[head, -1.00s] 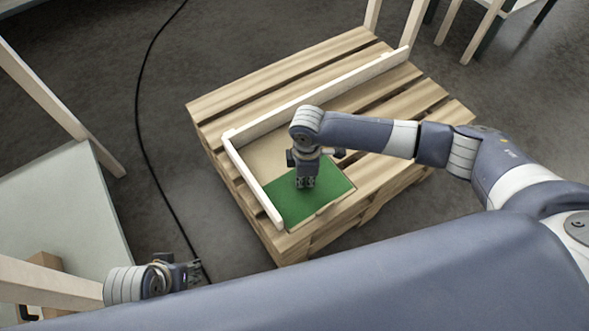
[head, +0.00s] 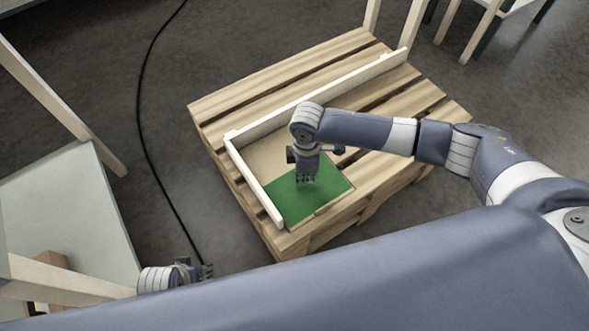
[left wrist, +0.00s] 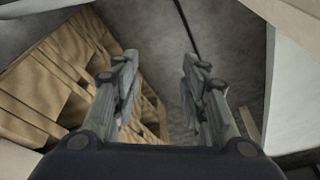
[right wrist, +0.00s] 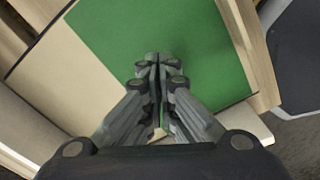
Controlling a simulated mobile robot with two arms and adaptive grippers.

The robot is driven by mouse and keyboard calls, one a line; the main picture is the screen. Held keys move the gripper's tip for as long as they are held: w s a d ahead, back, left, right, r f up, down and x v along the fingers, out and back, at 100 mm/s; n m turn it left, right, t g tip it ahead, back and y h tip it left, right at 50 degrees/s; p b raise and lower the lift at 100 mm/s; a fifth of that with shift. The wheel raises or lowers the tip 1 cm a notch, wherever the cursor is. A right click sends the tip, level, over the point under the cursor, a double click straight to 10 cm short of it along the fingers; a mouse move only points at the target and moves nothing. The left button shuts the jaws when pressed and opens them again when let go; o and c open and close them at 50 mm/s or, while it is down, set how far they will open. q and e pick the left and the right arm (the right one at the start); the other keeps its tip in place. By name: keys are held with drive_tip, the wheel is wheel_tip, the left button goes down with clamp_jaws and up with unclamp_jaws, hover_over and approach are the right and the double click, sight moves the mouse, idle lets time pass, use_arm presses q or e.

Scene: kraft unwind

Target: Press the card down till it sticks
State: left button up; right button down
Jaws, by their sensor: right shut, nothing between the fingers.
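The green card (head: 318,197) lies flat at the near corner of the pallet, on a tan sheet (head: 262,163), inside the corner of a white frame. It also fills much of the right wrist view (right wrist: 205,45). My right gripper (head: 306,183) points down over the card, its closed fingertips at or just above the surface; I cannot tell if they touch. In the right wrist view its fingers (right wrist: 158,62) are together with nothing between them. My left gripper (head: 208,271) is at the lower left, away from the pallet; its fingers (left wrist: 160,75) are apart and empty.
The wooden pallet (head: 240,97) stands on a grey floor. White rails (head: 310,97) edge the sheet at the back and left. A black cable (head: 150,165) runs along the floor. A pale table (head: 75,215) stands at the left.

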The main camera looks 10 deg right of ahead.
drive_tip(key=shift+r+p, duration=1.2)
drive_tip(key=shift+p, duration=0.15)
drive_tip(key=shift+r+p, duration=0.6)
drive_tip(key=shift+p, duration=0.1)
use_arm(q)
drive_tip(key=s+a+f+g+p, duration=0.1)
drive_tip(key=s+f, duration=0.9)
drive_tip(key=f, duration=0.5)
drive_tip(key=shift+a+f, duration=0.2)
drive_tip(key=shift+f, duration=0.2)
use_arm(e)
drive_tip(key=shift+r, duration=0.5)
